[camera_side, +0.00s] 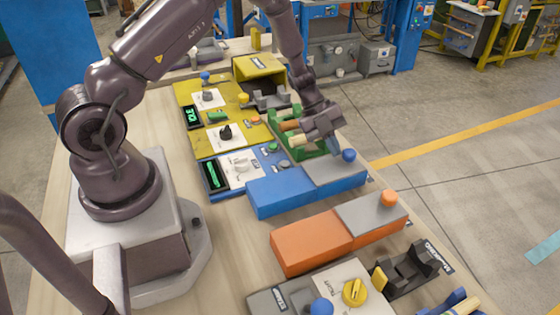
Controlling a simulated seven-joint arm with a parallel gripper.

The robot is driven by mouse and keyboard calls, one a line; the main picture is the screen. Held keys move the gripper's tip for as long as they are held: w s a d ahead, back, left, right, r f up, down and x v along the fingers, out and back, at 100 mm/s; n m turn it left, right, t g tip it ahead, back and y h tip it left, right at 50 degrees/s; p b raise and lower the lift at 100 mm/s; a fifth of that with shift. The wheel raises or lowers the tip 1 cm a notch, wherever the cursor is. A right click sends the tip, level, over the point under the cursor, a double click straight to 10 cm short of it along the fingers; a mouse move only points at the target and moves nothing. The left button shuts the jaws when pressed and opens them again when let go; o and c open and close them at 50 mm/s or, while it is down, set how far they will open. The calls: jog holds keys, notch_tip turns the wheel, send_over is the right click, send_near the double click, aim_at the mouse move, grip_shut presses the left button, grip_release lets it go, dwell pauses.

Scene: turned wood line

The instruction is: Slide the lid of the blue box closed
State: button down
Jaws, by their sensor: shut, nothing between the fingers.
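The blue box (279,194) lies on the wooden bench in the middle of the side view. Its grey lid (335,172) covers the right part of the top, with a blue knob (348,155) at its far right end. The left part of the top is plain blue. My gripper (326,136) is shut and empty, just behind and to the left of the knob, over the right side of the green holder. It appears apart from the knob; its fingertips are small and hard to make out.
The green holder (309,153) with light wooden pieces stands close behind the blue box. An orange box (308,243) with a grey lid and orange knob (388,198) lies in front. Yellow and blue control panels (240,168) stand to the left. A dark rack (412,268) is at front right.

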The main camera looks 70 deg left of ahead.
jog(key=shift+w+d, duration=0.1)
jog(key=shift+w, duration=0.35)
